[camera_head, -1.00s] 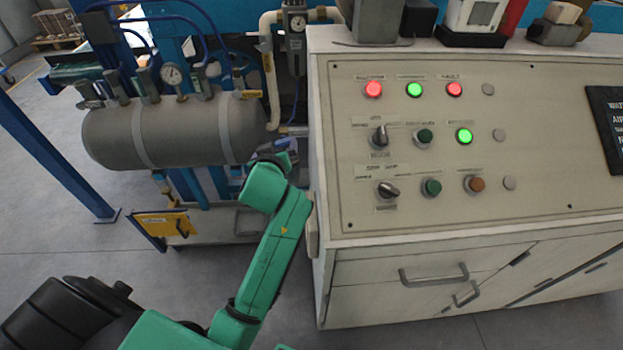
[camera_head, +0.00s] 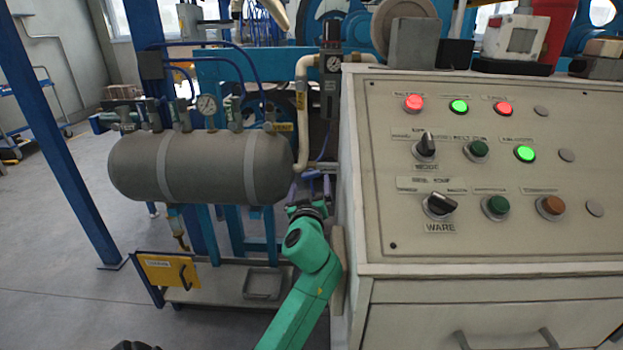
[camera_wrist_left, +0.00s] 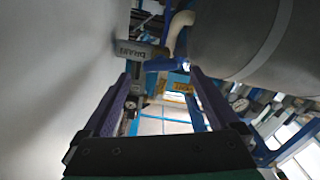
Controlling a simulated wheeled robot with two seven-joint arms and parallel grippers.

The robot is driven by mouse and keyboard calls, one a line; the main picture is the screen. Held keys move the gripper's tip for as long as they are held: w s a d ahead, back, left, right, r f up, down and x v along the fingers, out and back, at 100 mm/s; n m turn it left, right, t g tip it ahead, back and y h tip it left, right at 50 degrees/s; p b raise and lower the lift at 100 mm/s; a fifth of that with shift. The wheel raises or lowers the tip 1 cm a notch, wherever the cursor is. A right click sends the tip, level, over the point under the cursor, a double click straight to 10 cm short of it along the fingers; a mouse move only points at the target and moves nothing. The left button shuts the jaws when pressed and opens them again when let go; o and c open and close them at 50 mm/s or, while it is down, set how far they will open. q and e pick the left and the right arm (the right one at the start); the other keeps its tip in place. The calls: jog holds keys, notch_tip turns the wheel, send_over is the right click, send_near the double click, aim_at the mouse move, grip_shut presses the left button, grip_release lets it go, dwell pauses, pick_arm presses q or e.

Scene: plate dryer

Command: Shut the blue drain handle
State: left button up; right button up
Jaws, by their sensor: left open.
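In the left wrist view a blue part that looks like the drain handle (camera_wrist_left: 164,64) shows beyond the fingers, beside a grey tag reading DRAIN (camera_wrist_left: 138,50) and a pale pipe elbow. My left gripper (camera_wrist_left: 160,76) is open, its two purple fingers apart with nothing held between them. In the head view my left gripper (camera_head: 311,184) points away from me, in the gap between the grey tank (camera_head: 205,165) and the control cabinet (camera_head: 352,200). There the gripper and wrist hide much of what lies beyond, and I cannot make out the handle. My right gripper is not in view.
The cabinet's left side stands close to the right of my left arm. A pale pipe (camera_head: 302,110) and a gauge unit (camera_head: 331,80) rise behind the gripper. A yellow-fronted frame (camera_head: 158,268) is below the tank. Open floor lies left.

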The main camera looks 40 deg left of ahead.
aim_at(311, 178)
pick_arm(q)
jog(key=x, duration=0.4)
jog(key=shift+c, duration=0.3)
jog(key=c, duration=1.3)
jog(key=m, duration=0.3)
jog(key=shift+m, duration=0.3)
jog(key=shift+f, duration=0.1)
jog(key=o, duration=1.4)
jog(key=shift+c, duration=0.2)
